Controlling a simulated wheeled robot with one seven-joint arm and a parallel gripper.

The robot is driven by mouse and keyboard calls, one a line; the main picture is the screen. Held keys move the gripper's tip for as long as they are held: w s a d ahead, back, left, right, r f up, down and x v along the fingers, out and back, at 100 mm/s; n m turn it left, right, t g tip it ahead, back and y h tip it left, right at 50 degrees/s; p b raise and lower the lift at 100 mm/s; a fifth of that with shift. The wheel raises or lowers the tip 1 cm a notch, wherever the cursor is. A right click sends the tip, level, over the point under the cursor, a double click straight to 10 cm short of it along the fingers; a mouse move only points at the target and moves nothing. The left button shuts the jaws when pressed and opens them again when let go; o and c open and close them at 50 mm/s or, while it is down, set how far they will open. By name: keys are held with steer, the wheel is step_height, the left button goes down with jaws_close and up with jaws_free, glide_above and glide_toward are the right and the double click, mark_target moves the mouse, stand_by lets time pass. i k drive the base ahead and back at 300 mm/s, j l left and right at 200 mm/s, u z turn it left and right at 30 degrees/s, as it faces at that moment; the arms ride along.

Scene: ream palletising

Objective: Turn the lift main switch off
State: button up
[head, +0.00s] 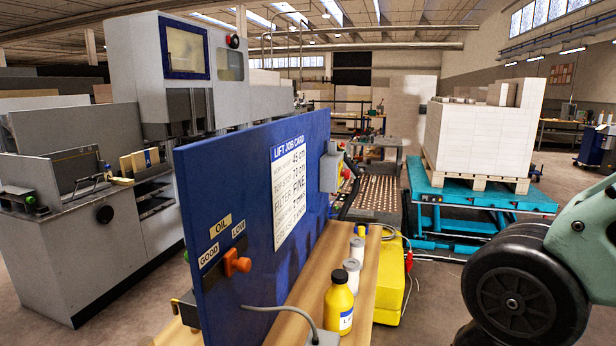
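A blue upright panel (245,200) stands in the middle of the head view. A grey box (328,173) sits at its far right edge, with a small red and yellow control (346,174) on its side. This looks like the lift main switch, but it is small and seen edge-on, so I cannot tell its position. An orange-red knob (237,263) is on the panel's near left, under labels reading OIL, GOOD and LOW. The teal lift (450,205) stands at the right, bearing a pallet (470,178) of white reams. My gripper is out of view.
A wooden shelf right of the panel holds a yellow bottle (339,308) and white containers (351,272). A yellow unit (388,285) stands beyond it. A large grey machine (75,240) fills the left. Part of my arm fills the lower right. Floor shows between shelf and arm.

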mark_target(346, 175)
steer(key=l+u, duration=0.25)
steer(key=l, duration=0.4)
steer(key=k+l+u, duration=0.25)
steer(key=l, duration=0.4)
steer(key=i+l+u, duration=0.2)
steer(key=i+l, duration=0.2)
steer(key=l, duration=0.2)
steer(key=i+l+u, duration=0.15)
steer(key=l, duration=0.2)
steer(key=i+l+u, duration=0.1)
steer(key=i+l, duration=0.15)
steer(key=i+l+u, duration=0.1)
steer(key=l, duration=0.35)
steer(key=i+l+u, duration=0.1)
steer(key=l, duration=0.25)
steer(key=i+l+u, duration=0.1)
steer(key=i+l, duration=0.15)
steer(key=l, duration=0.15)
